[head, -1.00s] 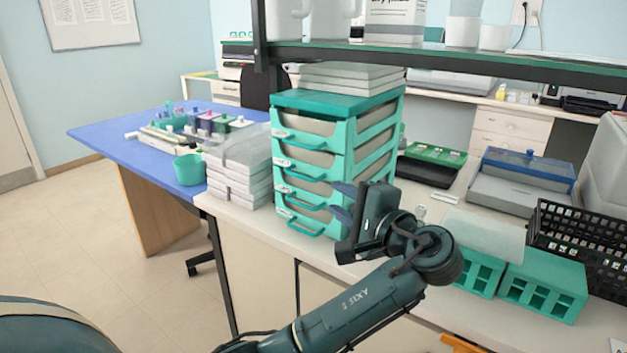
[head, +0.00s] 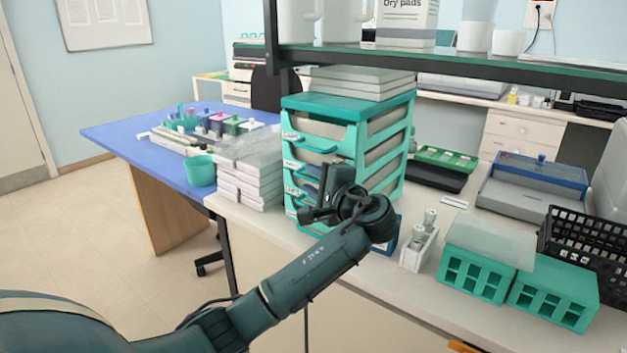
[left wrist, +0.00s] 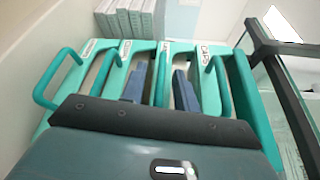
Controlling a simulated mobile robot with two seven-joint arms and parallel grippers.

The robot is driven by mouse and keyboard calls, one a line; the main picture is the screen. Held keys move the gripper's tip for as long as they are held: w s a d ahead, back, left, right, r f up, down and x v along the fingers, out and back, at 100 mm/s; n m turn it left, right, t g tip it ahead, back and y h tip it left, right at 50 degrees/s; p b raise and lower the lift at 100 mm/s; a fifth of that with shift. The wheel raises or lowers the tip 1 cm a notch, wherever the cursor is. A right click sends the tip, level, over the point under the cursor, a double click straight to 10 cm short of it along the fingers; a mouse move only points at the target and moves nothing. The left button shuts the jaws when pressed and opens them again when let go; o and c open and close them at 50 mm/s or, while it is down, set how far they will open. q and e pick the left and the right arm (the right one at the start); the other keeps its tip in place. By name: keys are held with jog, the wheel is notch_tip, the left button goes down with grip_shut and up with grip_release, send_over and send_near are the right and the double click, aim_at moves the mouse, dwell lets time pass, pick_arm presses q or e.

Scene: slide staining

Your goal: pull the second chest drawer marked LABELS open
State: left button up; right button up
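The teal drawer chest (head: 350,103) stands on the bench with a column of drawers, each with a loop handle and white label. The second drawer down, LABELS (head: 291,164), looks shut; its label is too small to read. My left gripper (left wrist: 160,90) is at the chest front. In the left wrist view the chest appears sideways, with the label CAPS on the rightmost drawer. The two blue fingers are apart, one on each side of the second drawer's handle (left wrist: 160,72). Contact cannot be told. My right gripper is not seen.
Stacked white boxes (head: 247,170) stand close left of the chest. A shelf (head: 450,63) runs above and behind it. A small white rack (head: 418,250) and teal racks (head: 475,272) stand right of my wrist. The floor before the bench is clear.

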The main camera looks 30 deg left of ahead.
pick_arm(q)
jog(key=shift+c, duration=0.3)
grip_shut()
dwell(0.3)
